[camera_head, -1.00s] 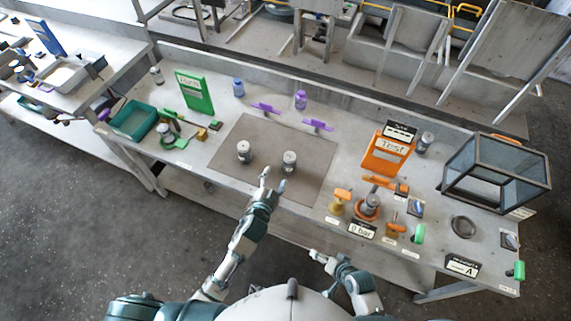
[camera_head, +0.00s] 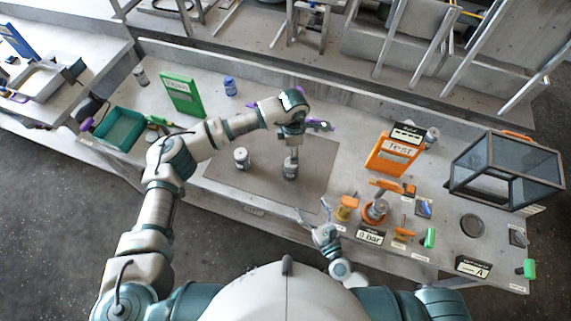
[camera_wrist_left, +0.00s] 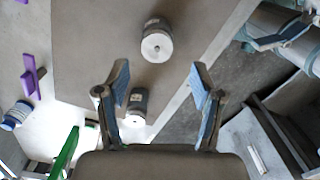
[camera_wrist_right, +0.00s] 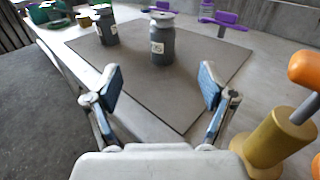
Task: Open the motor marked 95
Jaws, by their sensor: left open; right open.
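Two grey cylindrical motors with pale tops stand upright on the brown mat (camera_head: 225,180). The right motor (camera_head: 290,172) has a white label (camera_wrist_right: 157,47) in the right wrist view; it seems to end in 5, but the first digit is unclear. The left motor (camera_head: 242,159) also shows in the right wrist view (camera_wrist_right: 105,27). My left gripper (camera_head: 291,150) points down above the right motor; its open fingers (camera_wrist_left: 160,75) have the motor (camera_wrist_left: 157,42) beyond their tips, not clasped. My right gripper (camera_head: 313,208) is open and empty at the mat's front right edge (camera_wrist_right: 157,80).
Right of the mat stand a yellow cylinder (camera_head: 346,208), an orange-handled fixture (camera_head: 375,211), an orange Test board (camera_head: 391,154) and a glass-sided case (camera_head: 508,172). A green board (camera_head: 181,94) and teal tray (camera_head: 120,130) are at left. Purple tools (camera_wrist_right: 225,20) lie behind the mat.

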